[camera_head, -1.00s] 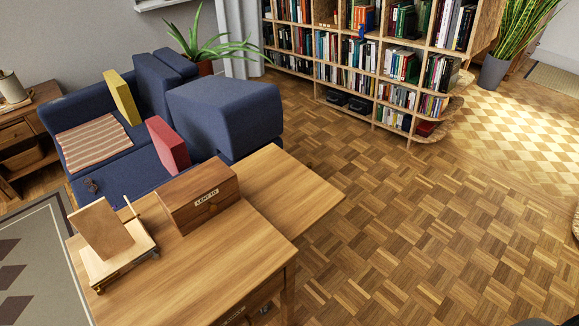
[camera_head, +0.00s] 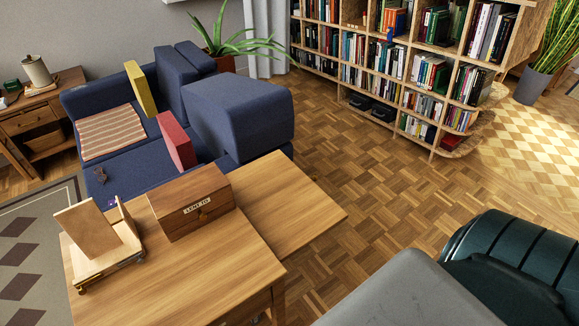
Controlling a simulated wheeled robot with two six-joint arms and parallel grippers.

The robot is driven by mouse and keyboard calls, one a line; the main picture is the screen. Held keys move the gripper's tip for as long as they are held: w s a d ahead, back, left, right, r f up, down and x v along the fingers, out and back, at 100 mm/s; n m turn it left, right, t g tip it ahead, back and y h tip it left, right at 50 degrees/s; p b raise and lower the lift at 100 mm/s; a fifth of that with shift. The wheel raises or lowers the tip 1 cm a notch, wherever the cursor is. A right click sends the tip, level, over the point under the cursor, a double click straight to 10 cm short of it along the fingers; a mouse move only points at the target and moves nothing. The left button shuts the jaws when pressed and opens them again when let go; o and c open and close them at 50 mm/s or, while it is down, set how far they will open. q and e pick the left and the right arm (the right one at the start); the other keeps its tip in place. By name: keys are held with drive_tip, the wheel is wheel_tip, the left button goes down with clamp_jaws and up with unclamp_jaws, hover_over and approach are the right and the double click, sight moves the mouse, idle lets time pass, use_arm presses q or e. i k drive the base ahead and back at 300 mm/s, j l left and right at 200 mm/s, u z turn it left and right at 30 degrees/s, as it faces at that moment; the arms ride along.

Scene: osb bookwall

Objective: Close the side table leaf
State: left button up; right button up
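The wooden side table (camera_head: 190,275) stands at the lower left of the head view. Its leaf (camera_head: 290,205) sticks out flat from the table's right side, over the parquet floor. A wooden box (camera_head: 190,203) with a label reading "LENT TO" stands on the tabletop near the leaf. A small wooden stand (camera_head: 98,240) with a tilted board is at the table's left end. No gripper fingers show, and nothing is seen touching the leaf.
A blue sofa (camera_head: 235,115) with cushions stands close behind the table and leaf. A full bookshelf (camera_head: 400,75) and a potted plant (camera_head: 535,80) are at the back right. Bare parquet floor (camera_head: 370,170) lies right of the leaf.

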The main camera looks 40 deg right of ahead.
sight(288, 209)
drive_tip(key=l+u, duration=0.1)
drive_tip(key=l, duration=0.45)
drive_tip(key=l+u, duration=0.1)
drive_tip(key=l, duration=0.4)
drive_tip(key=k+l+u, duration=0.1)
drive_tip(key=l, duration=0.4)
drive_tip(key=k+l+u, duration=0.1)
drive_tip(key=l, duration=0.45)
drive_tip(key=k+l+u, duration=0.1)
drive_tip(key=l, duration=0.4)
